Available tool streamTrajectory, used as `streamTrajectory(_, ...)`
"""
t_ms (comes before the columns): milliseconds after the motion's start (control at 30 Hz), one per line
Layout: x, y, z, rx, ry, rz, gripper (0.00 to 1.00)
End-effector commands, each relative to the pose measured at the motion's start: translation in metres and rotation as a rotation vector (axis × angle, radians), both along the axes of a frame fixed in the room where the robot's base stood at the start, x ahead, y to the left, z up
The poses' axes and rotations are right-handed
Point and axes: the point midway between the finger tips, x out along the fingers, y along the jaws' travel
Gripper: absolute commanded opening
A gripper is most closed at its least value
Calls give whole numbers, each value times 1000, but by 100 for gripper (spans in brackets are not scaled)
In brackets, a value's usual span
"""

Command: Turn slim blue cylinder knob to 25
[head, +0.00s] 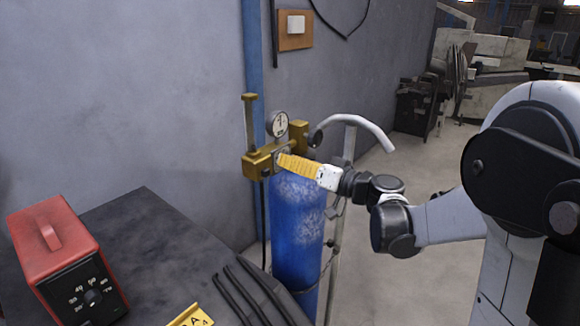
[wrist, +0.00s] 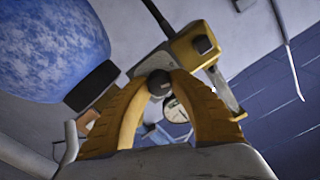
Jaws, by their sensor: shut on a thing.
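The slim blue cylinder (head: 297,225) stands upright by the wall, with a brass regulator (head: 258,163) on top. It also shows at the upper left of the wrist view (wrist: 50,45). A round gauge (head: 278,123) sits on the regulator; its reading is too small to tell. My gripper (head: 284,160) reaches in from the right, its yellow fingers at the regulator. In the wrist view the fingertips (wrist: 159,80) close around a small dark round knob (wrist: 159,86). The fingers hide the knob in the head view, and I cannot read its scale.
A red box with a numbered dial (head: 65,260) sits on the dark table (head: 140,225) at left. Dark rods (head: 250,290) and a yellow label (head: 190,317) lie near its front. A grey metal handle frame (head: 350,145) stands behind the cylinder.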

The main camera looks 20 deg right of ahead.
Motion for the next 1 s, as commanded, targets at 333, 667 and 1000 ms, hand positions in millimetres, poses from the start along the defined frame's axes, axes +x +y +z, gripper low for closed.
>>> streamTrajectory(333,1,-1,-2,266,192,1,0)
streamTrajectory(667,1,-1,-2,519,376,1,0)
streamTrajectory(1000,2,-1,-3,781,566,1,0)
